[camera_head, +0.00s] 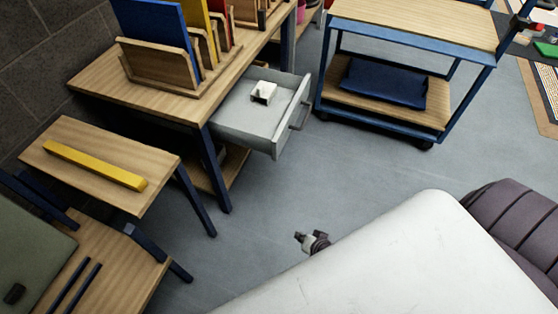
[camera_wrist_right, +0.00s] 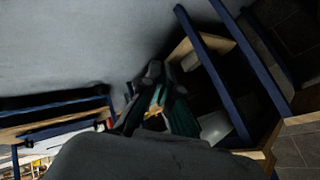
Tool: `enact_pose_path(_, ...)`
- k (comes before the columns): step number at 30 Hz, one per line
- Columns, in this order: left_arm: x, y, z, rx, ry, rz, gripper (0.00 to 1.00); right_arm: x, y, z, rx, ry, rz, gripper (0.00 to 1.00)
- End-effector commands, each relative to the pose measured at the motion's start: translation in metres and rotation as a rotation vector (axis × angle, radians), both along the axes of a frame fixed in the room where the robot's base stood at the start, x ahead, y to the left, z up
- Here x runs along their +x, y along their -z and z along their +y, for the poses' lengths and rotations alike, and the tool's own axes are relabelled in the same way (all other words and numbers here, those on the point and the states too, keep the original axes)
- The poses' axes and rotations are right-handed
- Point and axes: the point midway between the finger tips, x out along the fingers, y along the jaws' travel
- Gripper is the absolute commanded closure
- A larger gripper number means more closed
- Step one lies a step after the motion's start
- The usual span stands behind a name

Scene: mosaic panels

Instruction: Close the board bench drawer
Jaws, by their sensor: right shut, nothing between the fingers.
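The board bench (camera_head: 147,85) stands at the upper left, with a wooden top and dark blue legs. Its grey drawer (camera_head: 243,129) is pulled out to the right, with a bar handle (camera_head: 299,116) on its front. A small white object (camera_head: 263,92) lies inside the drawer. My right gripper (camera_head: 303,238) is shut and empty, below the drawer in the picture and apart from its front. Its dark fingers also show in the right wrist view (camera_wrist_right: 156,78). My left gripper is in neither view.
A blue cart (camera_head: 385,35) with wooden shelves stands right of the drawer, a dark blue cushion-like item (camera_head: 383,83) on its lower shelf. A small table with a yellow bar (camera_head: 95,166) stands at left. Grey floor (camera_head: 350,160) is clear between drawer and gripper.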

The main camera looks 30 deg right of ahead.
Motion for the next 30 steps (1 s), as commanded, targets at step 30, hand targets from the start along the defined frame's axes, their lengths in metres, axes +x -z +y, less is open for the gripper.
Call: enact_pose_path(30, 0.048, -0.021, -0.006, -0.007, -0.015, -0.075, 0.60, 0.188, -0.180, -0.099, 0.705, 0.457, -0.766, 1.00)
